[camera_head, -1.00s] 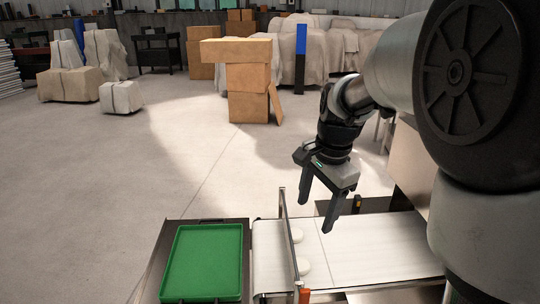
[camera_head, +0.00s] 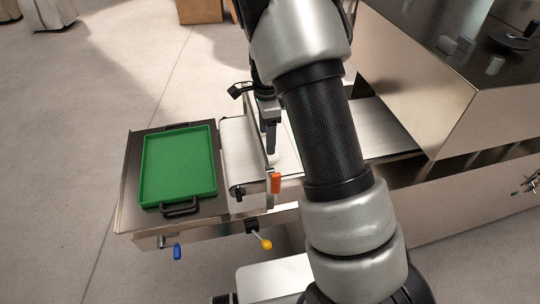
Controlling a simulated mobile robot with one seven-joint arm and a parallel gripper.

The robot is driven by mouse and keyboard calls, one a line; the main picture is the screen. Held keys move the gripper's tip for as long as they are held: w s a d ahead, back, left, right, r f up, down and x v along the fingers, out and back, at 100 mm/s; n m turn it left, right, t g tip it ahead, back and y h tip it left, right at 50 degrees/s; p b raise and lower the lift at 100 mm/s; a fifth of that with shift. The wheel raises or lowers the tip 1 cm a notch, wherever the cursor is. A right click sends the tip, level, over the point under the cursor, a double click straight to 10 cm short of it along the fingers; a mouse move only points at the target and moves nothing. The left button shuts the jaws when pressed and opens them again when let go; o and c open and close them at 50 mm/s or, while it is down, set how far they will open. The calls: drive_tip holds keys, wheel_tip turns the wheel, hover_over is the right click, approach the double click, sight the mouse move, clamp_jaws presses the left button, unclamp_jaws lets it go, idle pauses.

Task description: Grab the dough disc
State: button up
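No dough disc shows clearly now. Discs on the conveyor belt (camera_head: 240,155) are hidden behind my arm and gripper or cannot be told from the white belt. My gripper (camera_head: 270,140) points down over the belt, close to the metal bar that crosses it. One finger shows clearly and the other is hidden, so its opening cannot be judged. I see nothing held in it.
An empty green tray (camera_head: 178,165) lies on the metal stand left of the belt. An orange-handled part (camera_head: 276,183) stands at the belt's front edge. A large steel machine (camera_head: 430,75) fills the right. My arm covers the middle of the view.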

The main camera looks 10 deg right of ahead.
drive_tip(key=shift+s+d+f+p, duration=0.1)
drive_tip(key=shift+d+f+p, duration=0.1)
drive_tip(key=shift+f, duration=1.55)
drive_tip(key=shift+s+d+f+p, duration=0.1)
drive_tip(key=shift+d+f, duration=0.1)
drive_tip(key=shift+f, duration=1.55)
drive_tip(key=c, duration=1.1)
